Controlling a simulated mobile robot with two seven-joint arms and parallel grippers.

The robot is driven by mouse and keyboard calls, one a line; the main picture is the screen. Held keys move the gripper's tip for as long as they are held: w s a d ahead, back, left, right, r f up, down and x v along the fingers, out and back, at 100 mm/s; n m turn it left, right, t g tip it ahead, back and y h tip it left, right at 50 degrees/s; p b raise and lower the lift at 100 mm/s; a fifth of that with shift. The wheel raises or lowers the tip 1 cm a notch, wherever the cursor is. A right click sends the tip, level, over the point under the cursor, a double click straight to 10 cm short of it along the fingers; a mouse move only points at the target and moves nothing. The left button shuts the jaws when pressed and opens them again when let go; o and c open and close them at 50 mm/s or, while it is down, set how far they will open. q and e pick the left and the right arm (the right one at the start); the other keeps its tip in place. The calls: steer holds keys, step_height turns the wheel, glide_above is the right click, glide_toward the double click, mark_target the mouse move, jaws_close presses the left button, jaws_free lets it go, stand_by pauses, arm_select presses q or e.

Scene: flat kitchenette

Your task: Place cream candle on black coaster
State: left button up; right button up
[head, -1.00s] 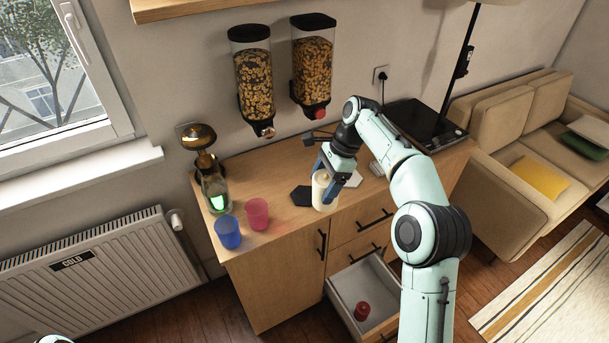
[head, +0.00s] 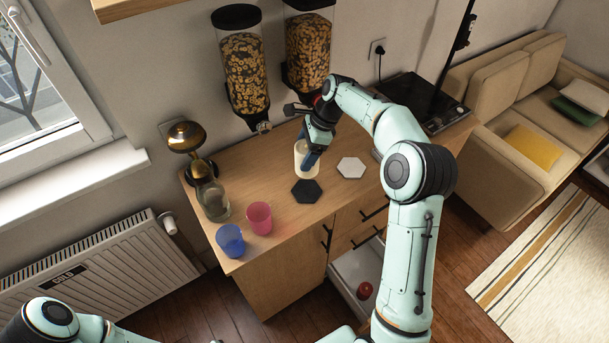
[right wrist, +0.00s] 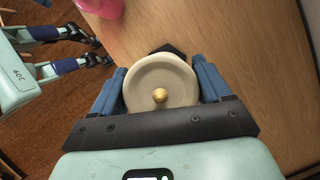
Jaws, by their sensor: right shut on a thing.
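The cream candle (head: 299,157) is upright between the fingers of my right gripper (head: 309,157), which is shut on it. In the right wrist view the candle's round top (right wrist: 158,80) with a gold knob sits between both blue fingers. The black hexagonal coaster (head: 306,191) lies on the counter, just in front of the candle in the head view. Its dark edge (right wrist: 168,48) shows beyond the candle in the right wrist view. I cannot tell whether the candle touches the counter. My left gripper (right wrist: 98,48) appears open and empty in the right wrist view, away from the counter.
A white hexagonal coaster (head: 351,167) lies right of the candle. A pink cup (head: 259,218), a blue cup (head: 230,240) and a glass bottle (head: 213,202) stand at left. Cereal dispensers (head: 245,75) hang behind. An open drawer (head: 346,266) holds a red object (head: 365,290).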

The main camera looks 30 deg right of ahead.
step_height(320, 180, down, 10)
steer(key=shift+w+f, duration=0.15)
steer(key=shift+f, duration=0.05)
steer(key=shift+f, duration=0.15)
steer(key=o, duration=1.2)
steer(key=shift+o, duration=0.2)
steer(key=v, duration=1.2)
